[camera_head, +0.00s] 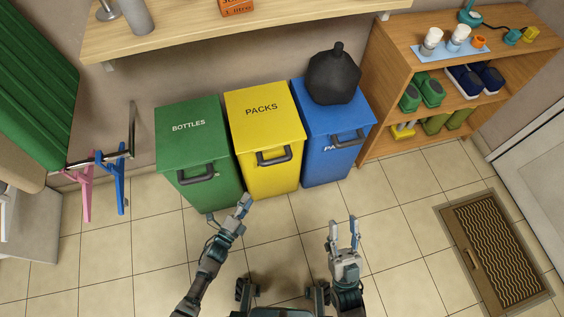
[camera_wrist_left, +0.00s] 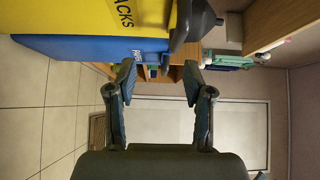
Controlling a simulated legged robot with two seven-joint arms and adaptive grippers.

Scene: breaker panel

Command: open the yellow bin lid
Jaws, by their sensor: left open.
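The yellow bin (camera_head: 270,170) stands between a green and a blue bin. Its lid (camera_head: 262,109), marked PACKS, is closed, with a dark handle (camera_head: 274,157) at its front. My right gripper (camera_head: 344,227) is open and empty, in front of the blue bin.
The green bin (camera_head: 190,140) is left; the blue bin (camera_head: 328,160), with a black bag (camera_head: 333,75) on top, is right. A wooden shelf (camera_head: 382,85) stands further right. A wall shelf (camera_head: 200,37) overhangs behind. A rack with pink and blue hangers is left. Floor in front is clear.

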